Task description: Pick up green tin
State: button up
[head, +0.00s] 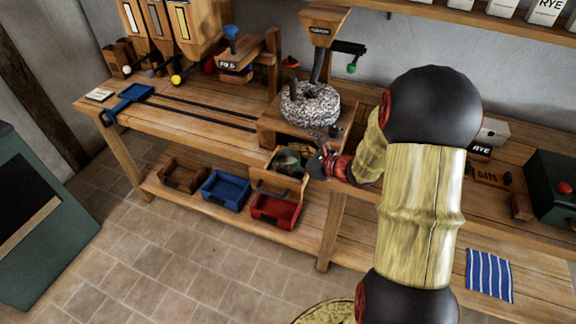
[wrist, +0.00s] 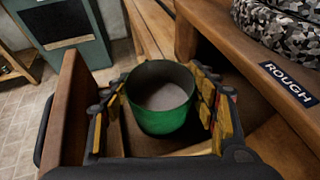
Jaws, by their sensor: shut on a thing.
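The green tin (wrist: 163,118) is an open-topped round can with pale grey-white stuff inside. It stands upright between the fingers of my gripper (wrist: 160,105) in the wrist view, inside an open wooden drawer (wrist: 72,95). My gripper is shut on the tin, with yellow pads on both sides of it. In the head view my gripper (head: 318,160) reaches into the drawer (head: 277,183) beneath the millstone, and the tin is mostly hidden there.
The stone mill (head: 310,104) stands right above the drawer, beside a ROUGH label (wrist: 288,82). A blue bin (head: 226,188), a red bin (head: 275,210) and a brown bin (head: 183,174) sit on the lower shelf.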

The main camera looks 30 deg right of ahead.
jog(key=shift+r, duration=0.1)
jog(key=shift+r+p, duration=0.35)
jog(key=shift+r, duration=0.1)
notch_tip(320, 180, up, 2)
jog(key=shift+r+p, duration=0.25)
jog(key=shift+p, duration=0.5)
jog(key=s+a+r+p, duration=0.3)
jog(key=s+r+p, duration=0.2)
jog(key=s+r, duration=0.4)
jog(key=s, duration=0.4)
jog(key=shift+s+a+r, duration=0.15)
jog(key=shift+s+r, duration=0.15)
jog(key=shift+s, duration=0.1)
